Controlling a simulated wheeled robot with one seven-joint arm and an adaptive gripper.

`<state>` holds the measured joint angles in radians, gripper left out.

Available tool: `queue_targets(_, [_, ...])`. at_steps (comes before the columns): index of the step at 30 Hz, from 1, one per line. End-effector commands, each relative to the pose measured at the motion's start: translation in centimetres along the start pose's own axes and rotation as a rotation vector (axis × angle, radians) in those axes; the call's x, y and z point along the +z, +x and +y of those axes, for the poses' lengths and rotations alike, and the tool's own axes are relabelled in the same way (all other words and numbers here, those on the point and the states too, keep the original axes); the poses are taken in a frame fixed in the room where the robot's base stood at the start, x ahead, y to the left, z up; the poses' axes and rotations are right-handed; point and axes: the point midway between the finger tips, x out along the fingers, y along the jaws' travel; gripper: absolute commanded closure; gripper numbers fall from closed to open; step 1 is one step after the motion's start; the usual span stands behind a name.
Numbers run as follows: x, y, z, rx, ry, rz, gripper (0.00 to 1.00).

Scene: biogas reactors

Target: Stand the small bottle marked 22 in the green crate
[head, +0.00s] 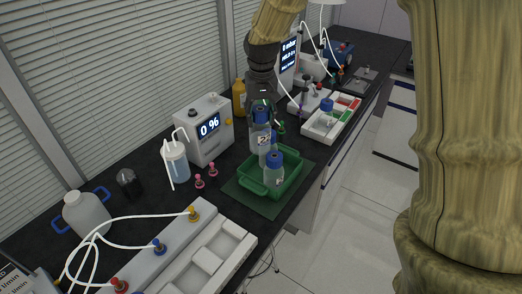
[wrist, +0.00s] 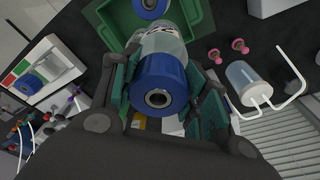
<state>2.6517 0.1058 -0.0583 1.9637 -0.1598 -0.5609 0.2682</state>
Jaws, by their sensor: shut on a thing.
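My gripper (head: 268,112) is shut on a small clear bottle (head: 260,138) with a blue cap and a dark-marked label; the number is too small to read surely. In the wrist view the blue cap (wrist: 158,84) sits between the fingers (wrist: 160,92). The bottle is roughly upright over the far left part of the green crate (head: 253,187). Whether its base touches the crate floor cannot be told. A second blue-capped bottle (head: 273,176) stands in the near part of the crate. Its cap (wrist: 151,5) shows at the top of the wrist view.
The crate is on a dark green mat (head: 238,197) near the bench's front edge. To its left are pink-topped pieces (head: 212,169), a tubed jar (head: 177,163) and a "0 %" meter (head: 205,125). A white sorting tray (head: 318,127) and yellow bottle (head: 239,97) stand behind.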

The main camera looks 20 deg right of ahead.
Motion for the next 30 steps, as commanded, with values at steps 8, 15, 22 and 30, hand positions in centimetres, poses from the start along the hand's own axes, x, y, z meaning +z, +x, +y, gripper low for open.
queue_targets(8, [-0.2,5.2,-0.2,0.002,0.001,-0.009,1.0])
queue_targets(15, [0.3,8.5,0.0,0.002,0.004,-0.007,1.0])
queue_targets(22, [0.3,10.0,-0.1,0.001,0.004,-0.005,1.0])
queue_targets(30, [0.7,12.2,0.0,0.002,0.003,-0.008,1.0])
